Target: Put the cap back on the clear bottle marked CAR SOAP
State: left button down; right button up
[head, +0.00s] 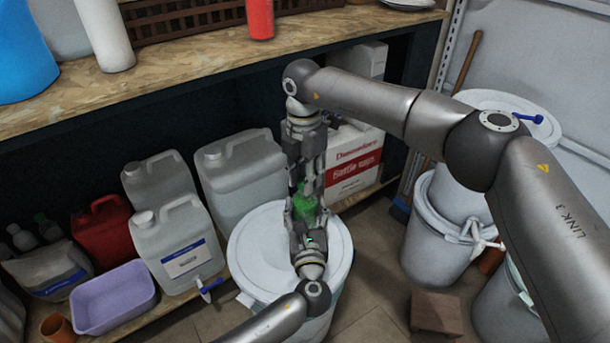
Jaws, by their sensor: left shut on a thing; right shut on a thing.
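A small green item (305,206), which looks like the clear bottle with green contents, is over the white drum lid (262,232), mostly hidden by my grippers. No CAR SOAP marking can be read. My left gripper (303,218), coming up from the bottom, is shut on the bottle from the near side. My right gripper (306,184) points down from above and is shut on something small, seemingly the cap. The cap itself is hidden between the fingers, so I cannot tell whether it touches the bottle's neck.
Clear-white canisters (178,243), a red canister (103,230) and a lilac tub (113,295) stand left of the drum. A white-and-red box (354,165) stands behind. More white drums (440,230) are at right. A wooden shelf (190,62) runs above, with a red bottle (260,18).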

jog(key=m, duration=0.5)
jog(key=shift+m, duration=0.4)
jog(key=m, duration=0.3)
jog(key=shift+m, duration=0.3)
jog(key=o, duration=0.7)
jog(key=shift+r, duration=0.1)
notch_tip(320, 180, up, 12)
jog(key=shift+w, duration=0.15)
pick_arm(q)
jog(key=shift+c, duration=2)
grip_release()
